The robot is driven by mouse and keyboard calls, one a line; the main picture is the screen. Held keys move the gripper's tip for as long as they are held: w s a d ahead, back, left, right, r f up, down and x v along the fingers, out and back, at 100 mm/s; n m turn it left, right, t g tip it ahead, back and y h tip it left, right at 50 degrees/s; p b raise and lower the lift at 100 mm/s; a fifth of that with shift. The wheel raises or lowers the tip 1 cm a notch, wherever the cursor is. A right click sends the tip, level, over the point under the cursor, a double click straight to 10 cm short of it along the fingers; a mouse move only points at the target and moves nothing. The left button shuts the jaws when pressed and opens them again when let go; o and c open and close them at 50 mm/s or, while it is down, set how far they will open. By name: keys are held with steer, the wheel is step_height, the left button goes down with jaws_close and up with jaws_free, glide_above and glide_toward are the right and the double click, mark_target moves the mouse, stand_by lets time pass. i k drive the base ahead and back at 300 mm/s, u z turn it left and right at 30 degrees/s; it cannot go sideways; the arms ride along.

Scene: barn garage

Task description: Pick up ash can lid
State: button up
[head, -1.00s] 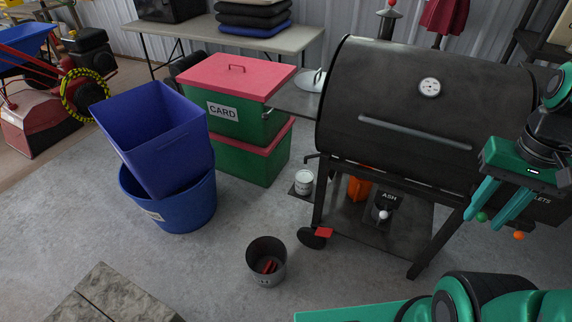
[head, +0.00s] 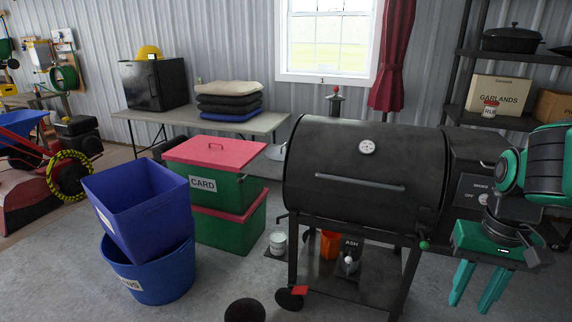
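A dark can labelled ASH (head: 351,243) stands on the lower shelf of the black barrel grill, between its legs. A small pale ball-like knob (head: 348,260) shows at its front. I cannot tell whether this belongs to the ash can lid, and the lid's outline is not clear in the dark. My gripper (head: 478,303) hangs at the right, pointing down, to the right of the grill legs. Its two green fingers are apart with nothing seen between them. It is well away from the can.
The black grill (head: 362,180) overhangs its lower shelf (head: 335,285). An orange object (head: 329,244) stands beside the can. A white tin (head: 278,243) is left of the grill. Blue bins (head: 150,265) and green boxes (head: 228,228) stand further left. A dark bucket (head: 245,311) is at the bottom edge.

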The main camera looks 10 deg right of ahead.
mark_target(276, 153)
steer(key=z, duration=0.05)
steer(key=k, duration=0.5)
steer(key=u, duration=0.7)
steer(key=i, duration=2.2)
steer(key=z, duration=0.5)
